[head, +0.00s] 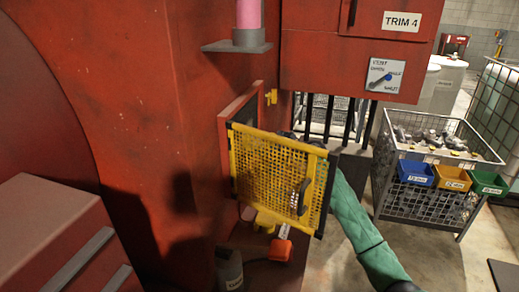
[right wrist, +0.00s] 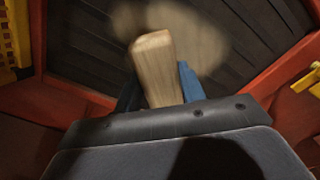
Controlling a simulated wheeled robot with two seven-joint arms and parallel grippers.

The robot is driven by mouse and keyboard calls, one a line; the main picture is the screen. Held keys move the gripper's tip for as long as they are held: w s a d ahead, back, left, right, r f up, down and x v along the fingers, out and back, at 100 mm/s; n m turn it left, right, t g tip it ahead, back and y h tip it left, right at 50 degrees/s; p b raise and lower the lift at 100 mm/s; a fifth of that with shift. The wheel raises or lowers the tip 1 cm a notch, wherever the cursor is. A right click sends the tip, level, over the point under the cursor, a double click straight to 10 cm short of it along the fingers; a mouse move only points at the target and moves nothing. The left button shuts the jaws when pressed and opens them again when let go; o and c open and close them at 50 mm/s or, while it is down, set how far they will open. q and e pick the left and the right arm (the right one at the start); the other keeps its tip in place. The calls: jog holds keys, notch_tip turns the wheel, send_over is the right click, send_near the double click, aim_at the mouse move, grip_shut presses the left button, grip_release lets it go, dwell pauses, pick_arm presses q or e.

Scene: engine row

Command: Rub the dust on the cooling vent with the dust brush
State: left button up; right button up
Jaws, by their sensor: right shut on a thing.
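In the right wrist view my right gripper (right wrist: 158,88) has its blue fingers shut on the pale wooden handle of the dust brush (right wrist: 153,55). The handle points toward the cooling vent (right wrist: 85,40), a dark slatted panel in a red frame. A tan patch of dust (right wrist: 207,32) lies on the slats beyond the brush. The bristles are hidden, so I cannot tell whether they touch the vent. In the head view my right arm reaches behind the open yellow mesh door (head: 270,170), which hides most of the gripper and the vent face. My left gripper is not in view.
The mesh door, with a dark handle, stands close beside my right arm. A red cabinet (head: 310,60) with a blue-knobbed switch (head: 385,75) is above. A wire crate (head: 425,208) with blue, orange and green bins stands right. Floor between arm and crate is clear.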

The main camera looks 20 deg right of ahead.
jog(key=shift+w+d+r+b, duration=0.8)
jog(key=shift+w+d, duration=1.3)
jog(key=shift+w, duration=1.05)
jog(key=shift+s+a+r+p, duration=0.1)
jog(key=shift+s+a+p, duration=0.45)
jog(key=shift+s, duration=0.2)
jog(key=shift+s+a+f+p, duration=0.1)
jog(key=shift+s+a+p, duration=0.45)
jog(key=shift+s, duration=0.2)
jog(key=shift+s+a+r+p, duration=0.1)
jog(key=shift+s+a+p, duration=0.4)
jog(key=shift+s, duration=0.25)
jog(key=shift+s+a+p, duration=0.5)
jog(key=shift+s, duration=0.35)
jog(key=shift+s+a+p, duration=0.5)
jog(key=shift+s+p, duration=0.05)
jog(key=shift+s, duration=0.3)
jog(key=shift+s+a+p, duration=0.5)
jog(key=shift+s, duration=0.35)
jog(key=s+a+p, duration=0.1)
jog(key=s+a+r+p, duration=0.1)
jog(key=s+p, duration=0.1)
jog(key=shift+a+r, duration=0.15)
jog(key=shift+r, duration=0.15)
jog(key=shift+w, duration=0.1)
